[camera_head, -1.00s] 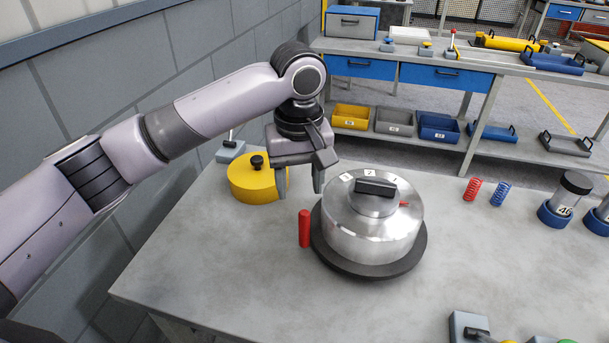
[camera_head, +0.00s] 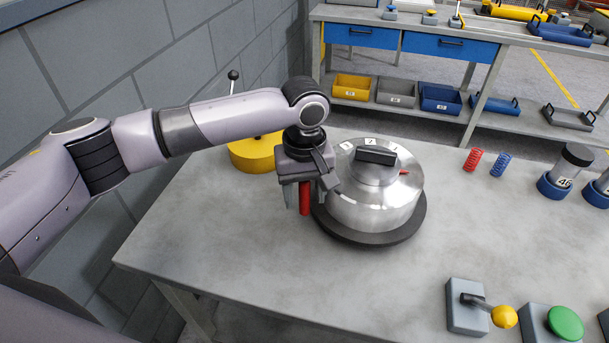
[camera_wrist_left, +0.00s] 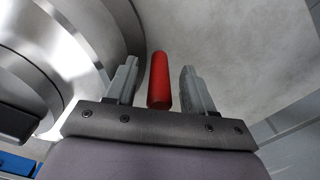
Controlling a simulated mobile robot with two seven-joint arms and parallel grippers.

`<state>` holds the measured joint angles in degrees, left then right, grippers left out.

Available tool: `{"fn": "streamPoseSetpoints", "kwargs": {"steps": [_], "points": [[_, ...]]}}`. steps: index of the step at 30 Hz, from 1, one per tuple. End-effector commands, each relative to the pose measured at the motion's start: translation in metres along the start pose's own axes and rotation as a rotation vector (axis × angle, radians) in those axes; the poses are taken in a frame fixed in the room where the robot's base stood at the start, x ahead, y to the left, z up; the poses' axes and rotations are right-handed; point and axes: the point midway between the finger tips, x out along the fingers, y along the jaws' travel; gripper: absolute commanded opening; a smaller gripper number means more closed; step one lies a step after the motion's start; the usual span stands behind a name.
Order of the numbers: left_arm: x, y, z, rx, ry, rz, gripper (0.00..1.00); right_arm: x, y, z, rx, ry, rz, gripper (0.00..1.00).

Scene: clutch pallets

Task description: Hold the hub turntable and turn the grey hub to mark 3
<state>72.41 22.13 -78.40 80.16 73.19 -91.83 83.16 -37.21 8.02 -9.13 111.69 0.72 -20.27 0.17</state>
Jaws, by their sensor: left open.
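The hub turntable is a dark round disc (camera_head: 408,228) on the grey table. A red upright post (camera_head: 305,203) stands at its left edge. The silver-grey hub (camera_head: 375,208) sits on the disc, with a black bar handle (camera_head: 376,156) on top. A red pointer (camera_head: 404,172) shows at its right, and white number marks lie along the back of its top, partly hidden. My left gripper (camera_head: 304,194) is open, pointing down around the red post. In the left wrist view the post (camera_wrist_left: 159,82) stands between the two fingers (camera_wrist_left: 158,72), with gaps on both sides. My right gripper is not in view.
A yellow round part (camera_head: 254,153) lies behind my left arm. A lever box (camera_head: 467,308) and a green button box (camera_head: 563,324) stand at the front right. Red and blue springs (camera_head: 473,160) (camera_head: 500,165) stand to the right.

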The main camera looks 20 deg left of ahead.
Motion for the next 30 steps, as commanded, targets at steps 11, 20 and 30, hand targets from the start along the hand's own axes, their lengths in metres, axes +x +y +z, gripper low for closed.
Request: {"fn": "streamPoseSetpoints", "kwargs": {"steps": [11, 20, 30], "points": [[0.0067, 0.0002, 0.0001, 0.001, 0.0, 0.001, 0.53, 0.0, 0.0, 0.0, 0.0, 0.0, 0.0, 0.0], [0.0064, 0.0001, 0.0001, 0.001, 0.0, 0.0, 0.0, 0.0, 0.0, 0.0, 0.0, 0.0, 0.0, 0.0], [0.0061, -0.0001, 0.0001, 0.001, 0.0, 0.0, 0.0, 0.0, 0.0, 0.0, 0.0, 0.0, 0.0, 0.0]]}}
